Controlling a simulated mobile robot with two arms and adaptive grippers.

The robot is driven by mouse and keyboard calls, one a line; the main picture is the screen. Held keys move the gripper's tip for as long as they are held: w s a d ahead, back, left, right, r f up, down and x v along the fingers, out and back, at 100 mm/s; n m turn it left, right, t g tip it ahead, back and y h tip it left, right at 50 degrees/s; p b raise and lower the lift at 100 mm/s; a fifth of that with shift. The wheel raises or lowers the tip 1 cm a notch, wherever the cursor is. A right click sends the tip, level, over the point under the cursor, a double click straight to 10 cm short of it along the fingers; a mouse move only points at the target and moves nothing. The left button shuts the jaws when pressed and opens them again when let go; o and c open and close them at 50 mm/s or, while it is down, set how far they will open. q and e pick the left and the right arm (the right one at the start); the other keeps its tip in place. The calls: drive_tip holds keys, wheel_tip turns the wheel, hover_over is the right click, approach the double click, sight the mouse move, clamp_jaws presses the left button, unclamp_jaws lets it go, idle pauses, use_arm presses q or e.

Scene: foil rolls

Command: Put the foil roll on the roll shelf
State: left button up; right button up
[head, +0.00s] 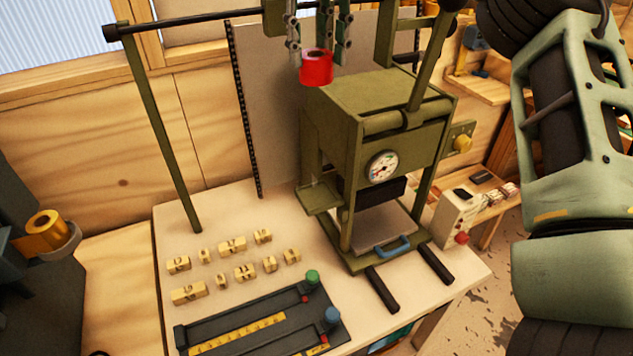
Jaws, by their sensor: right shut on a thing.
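A red foil roll (317,69) hangs in the air at the top middle, just above and left of the top of the green press. My right gripper (318,52) comes down from the top edge and is shut on the roll, its green-grey fingers on either side. The upper part of this gripper is out of frame. A small wooden shelf (482,91) with yellow and blue items stands behind the press at the upper right; I cannot tell for sure that it is the roll shelf. My left gripper is not in view.
The green press (400,143) with a gauge stands on the pale bench (226,206), framed by upright bars. Several brass type blocks (233,245) and a black composing tray (258,335) lie in front. A gold roll (46,231) sits on a grey holder at far left.

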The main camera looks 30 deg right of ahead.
drive_tip(key=shift+d+r+m, duration=0.15)
drive_tip(key=shift+r+m, duration=0.1)
drive_tip(key=shift+m, duration=0.15)
drive_tip(key=b, duration=0.4)
hover_over(316, 196)
wheel_tip(316, 196, down, 14)
wheel_tip(316, 196, down, 13)
drive_tip(key=shift+f+p, duration=0.15)
drive_tip(key=shift+p, duration=0.7)
drive_tip(key=shift+f, duration=0.1)
drive_tip(key=shift+f, duration=0.1)
drive_tip(key=o, duration=0.9)
